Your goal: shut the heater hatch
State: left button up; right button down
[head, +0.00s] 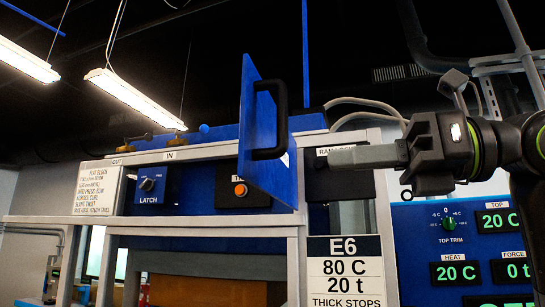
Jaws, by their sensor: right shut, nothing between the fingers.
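The heater hatch (251,185) is a blue panel with a black bar handle (281,118) on its face. It stands swung out from the frame, seen nearly edge-on, in the middle of the head view. My right gripper (334,157) comes in from the right, its grey fingers shut and empty and pointing left. Its tips appear to the right of the hatch and handle, with a visible gap in the picture. I cannot tell the depth between them. My left gripper is not in view.
A blue panel with a latch knob (147,184) and an orange button (240,190) lies behind the hatch. An E6 sign (346,272) hangs below my right gripper. A blue control panel (412,280) with green readouts stands at right. Lamps hang upper left.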

aim_at(247, 167)
jog(key=p+x, duration=0.2)
jog(key=x, duration=0.6)
jog(key=shift+a+p, duration=0.2)
jog(key=shift+p, duration=0.1)
jog(key=shift+w+a, duration=0.2)
jog(key=shift+a, duration=0.4)
